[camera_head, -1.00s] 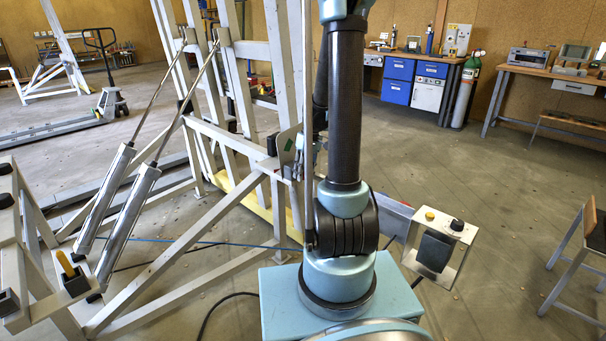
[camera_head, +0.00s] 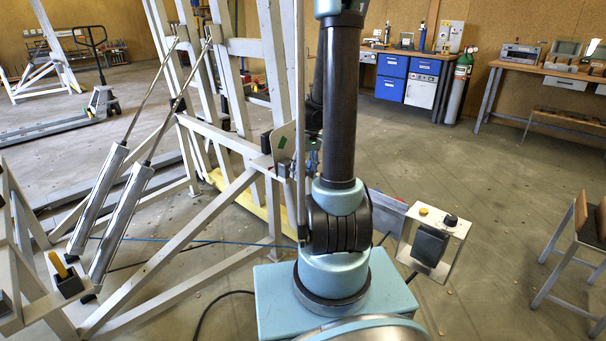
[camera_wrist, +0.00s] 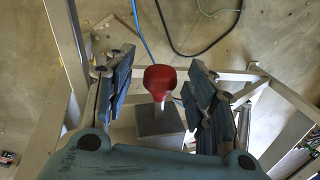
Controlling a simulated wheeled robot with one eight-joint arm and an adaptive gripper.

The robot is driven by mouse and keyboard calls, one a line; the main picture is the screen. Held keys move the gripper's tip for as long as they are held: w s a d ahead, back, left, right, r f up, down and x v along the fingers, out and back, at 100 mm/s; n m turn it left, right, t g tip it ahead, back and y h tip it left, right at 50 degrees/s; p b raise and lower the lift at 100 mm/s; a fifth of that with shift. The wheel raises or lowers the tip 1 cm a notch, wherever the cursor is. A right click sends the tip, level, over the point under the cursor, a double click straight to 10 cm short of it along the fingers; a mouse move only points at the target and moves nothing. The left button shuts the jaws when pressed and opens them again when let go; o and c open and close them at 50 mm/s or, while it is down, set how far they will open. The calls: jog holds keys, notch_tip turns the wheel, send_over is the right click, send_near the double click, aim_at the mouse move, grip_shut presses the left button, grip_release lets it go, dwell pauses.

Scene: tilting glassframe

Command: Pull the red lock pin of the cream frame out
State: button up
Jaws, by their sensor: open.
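The red lock pin (camera_wrist: 160,78) shows in the wrist view as a red knob on a pale shaft. It stands on a grey block (camera_wrist: 160,121) of the cream frame. My gripper (camera_wrist: 158,82) is open, with one blue finger on each side of the knob. Gaps show between the knob and both fingers, so I see no contact. In the head view the cream frame (camera_head: 203,217) stands to the left of my arm. The lock pin and my gripper cannot be made out in the head view; my arm blocks part of it.
Two silver cylinders (camera_head: 122,222) lean along the frame's left side. A yellow-handled pin (camera_head: 58,265) stands at lower left. A control box (camera_head: 431,245) is right of my base. Cables cross the floor.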

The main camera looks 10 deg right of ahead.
notch_tip(320, 180, up, 12)
jog(key=w+d, duration=0.1)
jog(key=d, duration=0.1)
jog(key=shift+f, duration=0.25)
dwell(0.4)
jog(key=s+a+m+t+h, duration=0.1)
jog(key=s+a+m, duration=0.15)
jog(key=s, duration=1.15)
jog(key=s+f+m+t+h, duration=0.1)
jog(key=s+f+m+t, duration=0.1)
jog(key=s+f, duration=0.5)
jog(key=s, duration=0.4)
jog(key=shift+a, duration=0.35)
jog(key=shift+s, duration=0.1)
jog(key=shift+c, duration=0.5)
